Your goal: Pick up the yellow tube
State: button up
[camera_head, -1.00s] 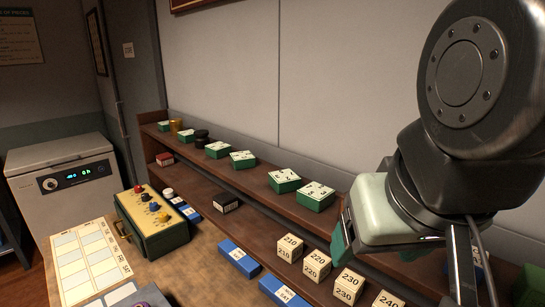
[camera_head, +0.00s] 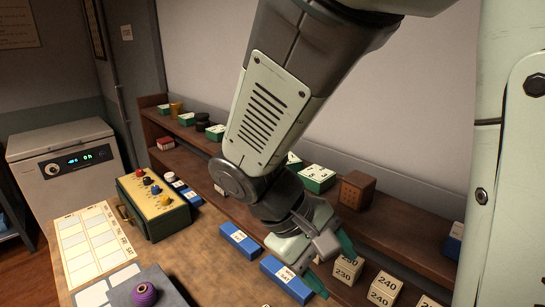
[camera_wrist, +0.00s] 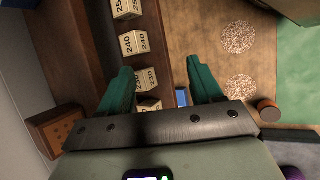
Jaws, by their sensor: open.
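A small yellow-brown upright cylinder (camera_head: 176,109), the only tube-like yellow thing I can make out, stands on the upper shelf near its far left end in the head view. It is small there and its details are unclear. My gripper (camera_head: 332,264) is open, over the front right of the shelves, far from that cylinder. In the wrist view its two green fingers are spread apart with nothing held between them (camera_wrist: 161,72). I cannot make out the yellow cylinder in the wrist view. My arm hides part of the upper shelf in the head view.
Green-sided boxes (camera_head: 317,178) and a brown box (camera_head: 357,190) stand on the upper shelf. Numbered cream blocks (camera_head: 385,284) and blue boxes (camera_head: 240,238) lie below. Dark cylinders (camera_head: 203,121) stand right of the yellow one. A control box (camera_head: 153,208) and purple spool (camera_head: 144,294) are left.

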jog(key=a+f+n+t, duration=0.4)
jog(key=f+n+t, duration=0.1)
jog(key=f+n, duration=0.3)
jog(key=a+f+n+t, duration=0.4)
jog(key=f+n+t, duration=0.2)
jog(key=f+n, duration=0.2)
jog(key=a+f+n+t+y, duration=0.1)
jog(key=a+f+n+t, duration=0.3)
jog(key=f, duration=0.8)
jog(key=shift+w+a+n+t, duration=0.15)
jog(key=shift+n+t, duration=0.45)
jog(key=shift+n, duration=0.5)
jog(key=shift+w+a+n+t, duration=0.15)
jog(key=shift+n+t, duration=0.45)
jog(key=shift+n, duration=0.5)
jog(key=shift+w+d+f+y, duration=0.1)
jog(key=shift+d+f+y, duration=0.1)
jog(key=shift+y, duration=0.1)
jog(key=x, duration=0.5)
jog(key=shift+w, duration=0.1)
jog(key=shift+r+x, duration=0.2)
jog(key=shift+x, duration=0.65)
jog(key=shift+r+x, duration=0.15)
jog(key=shift+x, duration=0.75)
jog(key=shift+r+x, duration=0.2)
jog(key=shift+x, duration=0.65)
jog(key=shift+a, duration=0.2)
jog(key=c, duration=0.8)
